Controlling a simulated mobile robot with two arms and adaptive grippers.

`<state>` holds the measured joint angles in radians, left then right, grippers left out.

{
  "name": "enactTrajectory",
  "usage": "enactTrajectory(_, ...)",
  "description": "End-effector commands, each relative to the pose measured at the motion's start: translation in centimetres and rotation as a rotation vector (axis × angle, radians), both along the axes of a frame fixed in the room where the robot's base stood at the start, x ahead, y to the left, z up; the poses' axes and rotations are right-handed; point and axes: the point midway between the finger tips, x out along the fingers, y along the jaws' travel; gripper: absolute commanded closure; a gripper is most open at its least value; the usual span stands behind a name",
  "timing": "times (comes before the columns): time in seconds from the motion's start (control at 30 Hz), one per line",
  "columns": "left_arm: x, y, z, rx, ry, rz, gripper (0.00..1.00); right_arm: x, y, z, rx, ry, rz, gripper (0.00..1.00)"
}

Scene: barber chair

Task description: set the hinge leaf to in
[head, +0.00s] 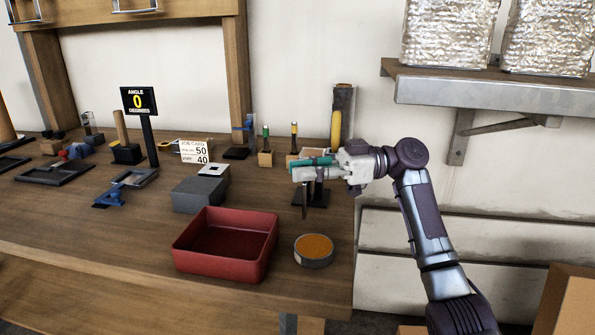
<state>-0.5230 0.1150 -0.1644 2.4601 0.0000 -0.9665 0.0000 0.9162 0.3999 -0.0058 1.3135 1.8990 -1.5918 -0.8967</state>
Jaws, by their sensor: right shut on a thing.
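My right gripper (303,166) reaches in from the right, with teal and pale fingers, over the right end of the workbench. It is shut on what looks like the hinge leaf (304,203), a thin upright plate showing just below the fingers. A dark stand (318,195) is beside and behind the plate. The fingers hide the upper part of the leaf and any hinge, so I cannot tell its exact angle. My left gripper is not in view.
A red tray (186,249) and a round tin with orange contents (314,246) sit in front. A sign (138,100) reads "ANGLE 0 DEGREES"; a job card (201,151) shows 50 and 40. Small tools stand behind the gripper. A metal shelf (480,96) is at upper right.

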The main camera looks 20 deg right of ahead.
Motion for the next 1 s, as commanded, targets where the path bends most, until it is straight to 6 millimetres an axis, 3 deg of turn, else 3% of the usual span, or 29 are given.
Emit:
enactTrajectory(0.5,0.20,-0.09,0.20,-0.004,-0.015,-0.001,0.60,-0.07,-0.30,0.24,0.006,-0.004,0.018,1.00)
enactTrajectory(0.53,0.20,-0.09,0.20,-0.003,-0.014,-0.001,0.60,-0.07,-0.30,0.24,0.006,-0.004,0.018,0.74)
enactTrajectory(0.67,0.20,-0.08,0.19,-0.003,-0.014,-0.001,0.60,-0.09,-0.27,0.18,0.004,-0.002,0.019,0.53)
enactTrajectory(1.0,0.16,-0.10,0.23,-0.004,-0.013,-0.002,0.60,-0.11,-0.42,0.09,0.003,-0.001,0.020,0.53)
